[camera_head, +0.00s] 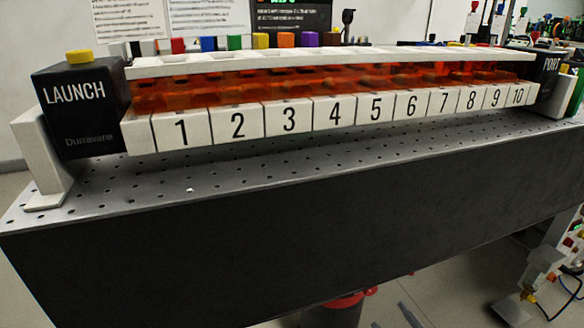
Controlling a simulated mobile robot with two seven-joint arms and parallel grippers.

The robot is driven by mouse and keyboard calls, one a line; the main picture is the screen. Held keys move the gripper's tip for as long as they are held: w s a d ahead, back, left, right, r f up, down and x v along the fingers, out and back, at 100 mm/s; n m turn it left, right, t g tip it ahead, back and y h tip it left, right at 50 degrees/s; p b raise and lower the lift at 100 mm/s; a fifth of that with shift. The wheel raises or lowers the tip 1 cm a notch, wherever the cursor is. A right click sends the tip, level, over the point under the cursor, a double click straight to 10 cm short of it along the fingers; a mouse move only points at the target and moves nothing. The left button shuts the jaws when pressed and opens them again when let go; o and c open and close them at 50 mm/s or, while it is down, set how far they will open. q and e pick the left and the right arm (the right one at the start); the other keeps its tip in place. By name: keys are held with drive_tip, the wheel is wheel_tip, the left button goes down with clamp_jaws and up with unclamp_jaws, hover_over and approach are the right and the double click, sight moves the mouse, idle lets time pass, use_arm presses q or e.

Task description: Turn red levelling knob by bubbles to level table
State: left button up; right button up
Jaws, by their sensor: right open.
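The table (290,225) is a long dark slab with a perforated grey top, and it looks tilted in my view. A red knob (347,299) shows below its front lower edge, above a dark cylinder. The table edge hides part of the knob. Two thin grey fingertips of my right gripper (389,315) show at the bottom edge, just right of the knob. They are spread apart with nothing between them, and the rest of the gripper is out of frame. I cannot make out any level bubbles. My left gripper is not in view.
A row of numbered white blocks (290,115) with orange parts behind runs along the table. A black LAUNCH box (82,108) with a yellow cap stands left, a PORT box (550,70) right.

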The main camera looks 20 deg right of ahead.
drive_tip(key=s+a+r+m+g+y, duration=0.3)
drive_tip(key=a, duration=0.7)
drive_tip(key=s+a+r+m+g+y, duration=0.2)
drive_tip(key=a+r+m+g, duration=0.1)
drive_tip(key=a, duration=0.6)
use_arm(q)
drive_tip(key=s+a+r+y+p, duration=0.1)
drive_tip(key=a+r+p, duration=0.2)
drive_tip(key=p, duration=0.7)
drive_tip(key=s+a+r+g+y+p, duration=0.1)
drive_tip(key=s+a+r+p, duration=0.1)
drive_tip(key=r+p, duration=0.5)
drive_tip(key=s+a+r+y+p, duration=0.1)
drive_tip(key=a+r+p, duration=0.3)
drive_tip(key=p, duration=0.9)
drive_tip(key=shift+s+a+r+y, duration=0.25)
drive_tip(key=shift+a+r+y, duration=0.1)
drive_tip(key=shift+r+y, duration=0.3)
use_arm(e)
drive_tip(key=s+d+r+h, duration=0.2)
drive_tip(key=d+r, duration=0.2)
drive_tip(key=r, duration=0.3)
drive_tip(key=s+d+r+g+h, duration=0.1)
drive_tip(key=s+d+r+h, duration=0.1)
drive_tip(key=r, duration=0.5)
drive_tip(key=s+d, duration=0.1)
drive_tip(key=d, duration=0.1)
drive_tip(key=shift+s+d+r+g, duration=0.25)
drive_tip(key=shift+d+r+g, duration=0.05)
drive_tip(key=shift+d+r, duration=0.1)
